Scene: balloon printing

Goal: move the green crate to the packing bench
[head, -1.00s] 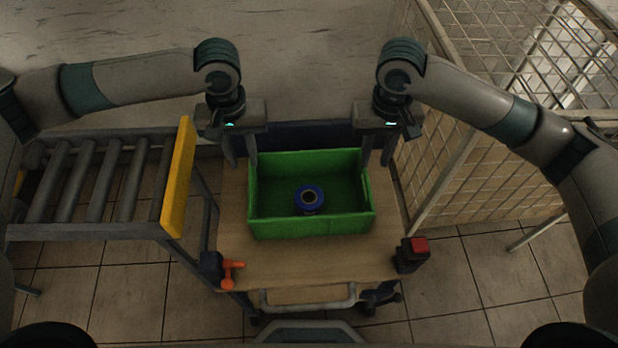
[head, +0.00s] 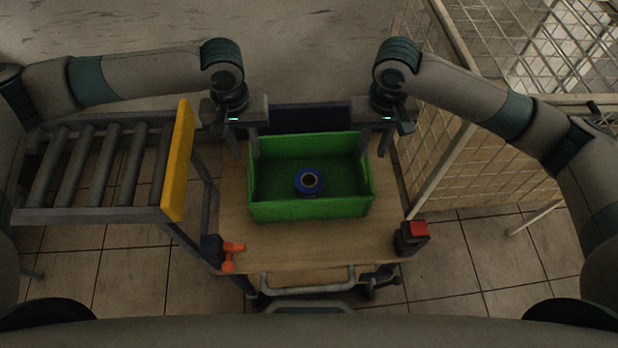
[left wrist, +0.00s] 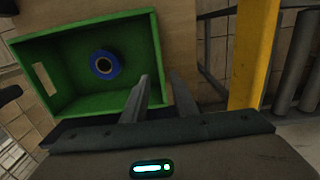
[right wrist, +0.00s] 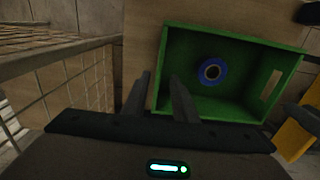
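The green crate (head: 310,209) sits upright on the wooden top of a cart (head: 310,242), with a blue ring-shaped roll (head: 310,182) inside it. My left gripper (head: 243,147) is open at the crate's left end. In the left wrist view (left wrist: 160,78) the crate's end wall shows between its fingers. My right gripper (head: 374,145) is open at the right end. In the right wrist view (right wrist: 161,77) the opposite end wall likewise shows between its fingers. I cannot tell how deep the fingers reach. No packing bench is identifiable.
A roller conveyor (head: 100,170) with a yellow end plate (head: 178,160) stands left of the cart. A wire mesh fence (head: 470,130) stands close on the right. The cart carries an orange-handled part (head: 230,257), a red-buttoned box (head: 412,238) and a front handle (head: 308,289). Tiled floor lies around.

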